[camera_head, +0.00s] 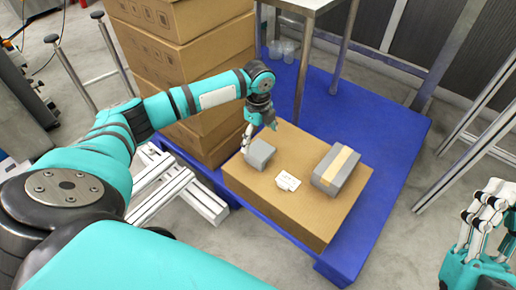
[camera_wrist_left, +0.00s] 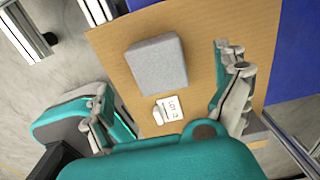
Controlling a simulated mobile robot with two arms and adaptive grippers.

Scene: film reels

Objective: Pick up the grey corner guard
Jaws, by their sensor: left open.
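A plain grey block (camera_head: 261,155), the thing that best fits the grey corner guard, lies on the top of a cardboard box (camera_head: 300,218). It also shows in the left wrist view as a speckled grey block (camera_wrist_left: 157,65). My left gripper (camera_head: 259,132) is open just above and behind the block, its fingers pointing down. In the left wrist view its fingers stand wide apart (camera_wrist_left: 168,100), with nothing held between them; the block lies beyond them. Whether a fingertip touches the block I cannot tell. My right gripper (camera_head: 487,208) is at the far right, away from the box.
A small white printed item (camera_head: 287,181) lies beside the block. A grey box with a tan band (camera_head: 336,170) lies to the right on the same cardboard. Stacked cartons (camera_head: 190,45) rise behind left. A metal table leg (camera_head: 303,80) stands behind. The blue platform (camera_head: 385,130) is partly clear.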

